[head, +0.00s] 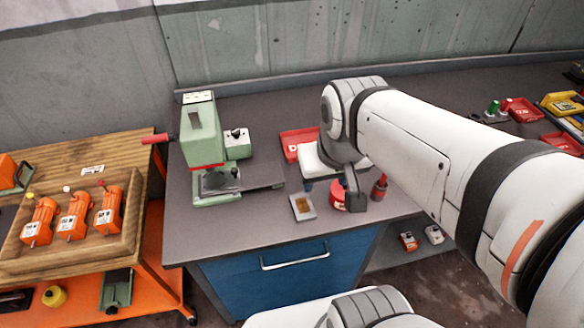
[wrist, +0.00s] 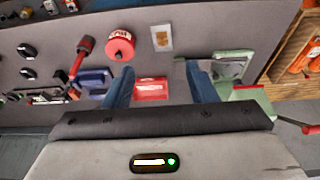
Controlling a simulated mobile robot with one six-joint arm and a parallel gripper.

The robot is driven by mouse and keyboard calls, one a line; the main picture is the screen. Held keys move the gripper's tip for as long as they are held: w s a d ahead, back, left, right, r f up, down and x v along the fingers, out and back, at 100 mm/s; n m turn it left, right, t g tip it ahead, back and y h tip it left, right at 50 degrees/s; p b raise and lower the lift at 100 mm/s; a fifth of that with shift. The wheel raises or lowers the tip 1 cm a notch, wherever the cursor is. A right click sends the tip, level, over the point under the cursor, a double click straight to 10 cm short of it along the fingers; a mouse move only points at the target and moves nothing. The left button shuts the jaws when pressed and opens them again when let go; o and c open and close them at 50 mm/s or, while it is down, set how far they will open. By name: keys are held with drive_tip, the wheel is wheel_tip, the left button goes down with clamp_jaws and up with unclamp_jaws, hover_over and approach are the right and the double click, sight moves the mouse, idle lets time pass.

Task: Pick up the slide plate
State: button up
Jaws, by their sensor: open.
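A small flat grey plate with a brown patch (head: 303,207), which looks like the slide plate, lies on the dark bench top near its front edge. It also shows in the wrist view as a pale plate (wrist: 162,38), beyond my fingertips. My gripper (head: 330,193) is open above the bench, to the right of the plate in the head view. In the wrist view my two blue fingers (wrist: 158,68) are spread, with nothing held between them. I cannot tell the exact height of the fingers above the bench.
A green press (head: 203,140) stands left of the plate. A red tray (head: 298,141) lies behind my gripper. A red round container (wrist: 119,44) and a red-handled tool (wrist: 83,50) are close by. An orange-framed cart (head: 80,220) stands at the left.

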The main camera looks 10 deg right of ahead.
drive_tip(key=o, duration=0.5)
drive_tip(key=w+f+g+b, duration=0.1)
drive_tip(key=w+f, duration=0.3)
drive_tip(key=w+f+g+b, duration=0.1)
drive_tip(key=w+f, duration=0.3)
drive_tip(key=shift+a+f, duration=0.15)
drive_tip(key=shift+f, duration=0.15)
drive_tip(key=shift+o, duration=0.2)
drive_tip(key=g+b, duration=0.1)
approach(302, 206)
drive_tip(key=shift+s+a+f+n, duration=0.1)
drive_tip(key=shift+s+f+n, duration=0.05)
drive_tip(key=shift+s+n, duration=0.15)
drive_tip(key=shift+w+f+p, duration=0.15)
drive_tip(key=shift+f, duration=1.2)
drive_tip(key=shift+w+f+p, duration=0.2)
drive_tip(key=shift+f, duration=1.2)
drive_tip(key=shift+w+f+p, duration=0.15)
drive_tip(key=shift+f, duration=1.2)
